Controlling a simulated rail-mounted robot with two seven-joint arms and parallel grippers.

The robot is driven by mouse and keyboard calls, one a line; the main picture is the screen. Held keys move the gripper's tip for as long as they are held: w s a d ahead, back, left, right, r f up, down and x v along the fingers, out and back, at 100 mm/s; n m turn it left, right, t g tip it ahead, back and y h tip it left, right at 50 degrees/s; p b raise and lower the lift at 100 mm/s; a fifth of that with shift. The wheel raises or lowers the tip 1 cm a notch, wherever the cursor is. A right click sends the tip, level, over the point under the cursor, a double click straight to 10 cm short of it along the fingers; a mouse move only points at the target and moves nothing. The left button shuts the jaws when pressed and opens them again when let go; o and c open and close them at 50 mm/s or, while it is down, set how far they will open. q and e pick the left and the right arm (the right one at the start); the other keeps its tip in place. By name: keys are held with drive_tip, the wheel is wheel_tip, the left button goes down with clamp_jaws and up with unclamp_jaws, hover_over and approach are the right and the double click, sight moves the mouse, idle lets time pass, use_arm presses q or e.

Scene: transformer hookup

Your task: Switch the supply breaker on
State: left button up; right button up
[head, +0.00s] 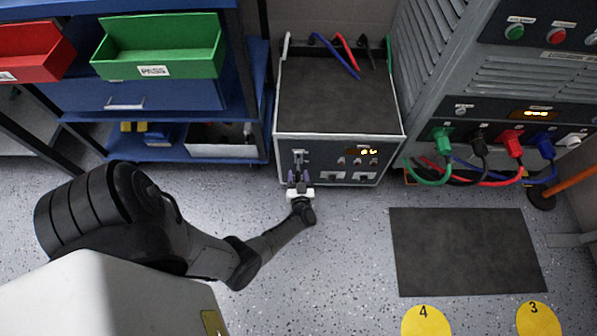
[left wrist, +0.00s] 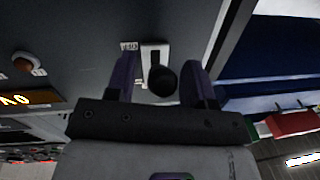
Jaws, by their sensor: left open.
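The supply breaker (head: 300,157) is on the left part of the front panel of the grey test cabinet (head: 340,133). In the left wrist view it is a pale plate with a dark round-ended handle (left wrist: 162,80). My left gripper (head: 299,177) is in front of this panel, just below the breaker in the head view. Its two purple-grey fingers (left wrist: 159,78) are open, one on each side of the handle in the picture. I cannot tell whether they touch it. The breaker's on or off position is not clear. My right gripper is not in view.
An orange display (head: 362,151) and small knobs are right of the breaker. Blue, red and black leads (head: 345,50) lie on the cabinet top. A blue shelf with green (head: 160,50) and red bins stands left. A tall cabinet with plugged cables (head: 513,145) stands right. The floor mat (head: 468,252) is clear.

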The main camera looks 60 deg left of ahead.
use_arm(q)
drive_tip(key=shift+a, duration=0.2)
drive_tip(key=shift+d, duration=0.2)
drive_tip(key=shift+c, duration=0.4)
clamp_jaws()
drive_tip(key=shift+a, duration=0.1)
